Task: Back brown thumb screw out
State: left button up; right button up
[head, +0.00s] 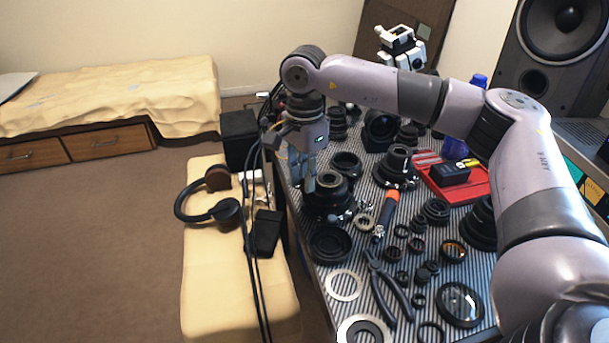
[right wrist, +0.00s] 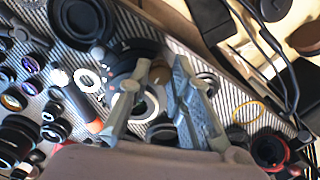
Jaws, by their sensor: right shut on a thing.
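My right gripper (head: 307,187) points down at the left side of a black ringed lens mount (head: 328,203) on the striped table. In the right wrist view its two fingers (right wrist: 158,74) are closed in beside the mount, with a small brownish piece between the tips, which I take for the brown thumb screw. The screw is too small and covered to make out in the head view. I cannot tell how far it stands out of the mount. My left gripper is not in view.
The striped table (head: 318,272) is crowded with lens parts and rings. Pliers (head: 388,285) and an orange-handled screwdriver (head: 384,217) lie near the mount. A red tray (head: 455,188) is at the right. Headphones (head: 210,208) lie on the bench left of the table, and dark cables hang between.

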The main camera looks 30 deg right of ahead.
grip_shut()
jog(key=shift+n, duration=0.8)
jog(key=shift+n+p, duration=0.3)
jog(key=shift+p, duration=0.05)
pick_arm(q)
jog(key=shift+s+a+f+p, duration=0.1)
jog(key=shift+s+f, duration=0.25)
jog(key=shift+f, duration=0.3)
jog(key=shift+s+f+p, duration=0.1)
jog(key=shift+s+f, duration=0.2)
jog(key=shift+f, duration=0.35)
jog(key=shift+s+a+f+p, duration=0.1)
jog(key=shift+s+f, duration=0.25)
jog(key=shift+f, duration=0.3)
pick_arm(e)
jog(key=shift+n, duration=1.9)
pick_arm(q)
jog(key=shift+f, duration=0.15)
